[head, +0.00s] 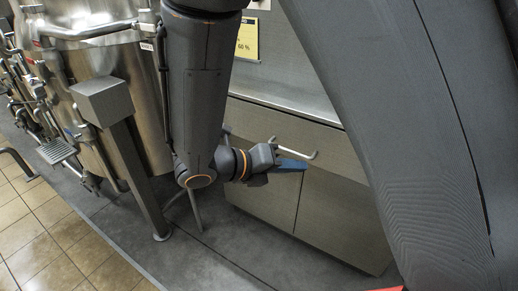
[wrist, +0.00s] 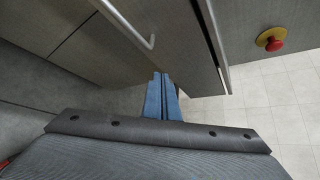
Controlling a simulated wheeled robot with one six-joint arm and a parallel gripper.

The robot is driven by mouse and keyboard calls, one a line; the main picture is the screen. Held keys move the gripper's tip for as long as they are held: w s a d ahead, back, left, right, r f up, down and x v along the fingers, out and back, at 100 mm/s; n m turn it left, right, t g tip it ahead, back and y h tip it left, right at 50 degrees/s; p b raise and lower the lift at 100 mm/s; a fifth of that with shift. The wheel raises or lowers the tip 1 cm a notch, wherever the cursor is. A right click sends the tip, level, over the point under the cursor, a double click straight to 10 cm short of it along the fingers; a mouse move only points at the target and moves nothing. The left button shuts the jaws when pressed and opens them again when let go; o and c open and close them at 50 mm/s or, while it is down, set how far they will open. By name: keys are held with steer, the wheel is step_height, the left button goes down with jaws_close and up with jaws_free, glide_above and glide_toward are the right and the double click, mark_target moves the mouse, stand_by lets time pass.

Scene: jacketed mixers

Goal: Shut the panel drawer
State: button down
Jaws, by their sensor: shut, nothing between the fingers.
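The panel drawer (head: 333,152) is a wide grey front in the cabinet at the centre right of the head view, with a pale bar handle (head: 296,144). In the wrist view its front (wrist: 178,25) runs down the upper middle, and the handle (wrist: 128,22) shows to its left. A narrow dark gap shows along the front's right edge, beside the cabinet body. My gripper (head: 303,166) is shut and empty. Its blue fingers, also in the wrist view (wrist: 161,82), are together just below the handle in the head view. I cannot tell whether they touch the drawer front.
Lower cabinet doors (head: 265,190) stand below the drawer. A red stop button (wrist: 275,44) on a yellow base is on the cabinet's side. A steel mixer vessel (head: 125,60) and a grey box on a post (head: 103,101) stand left. Open tiled floor (head: 50,235) lies at lower left.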

steer(key=w+a+f+n+t+b, duration=0.25)
steer(key=w+a+n+t, duration=0.3)
steer(key=a+n, duration=0.3)
steer(key=n+t+y+b, duration=0.2)
steer(key=n+t, duration=0.2)
glide_toward(265, 129)
steer(key=x, duration=0.6)
steer(key=shift+w+d+b, duration=0.15)
steer(key=shift+b, duration=0.15)
steer(key=shift+w, duration=0.1)
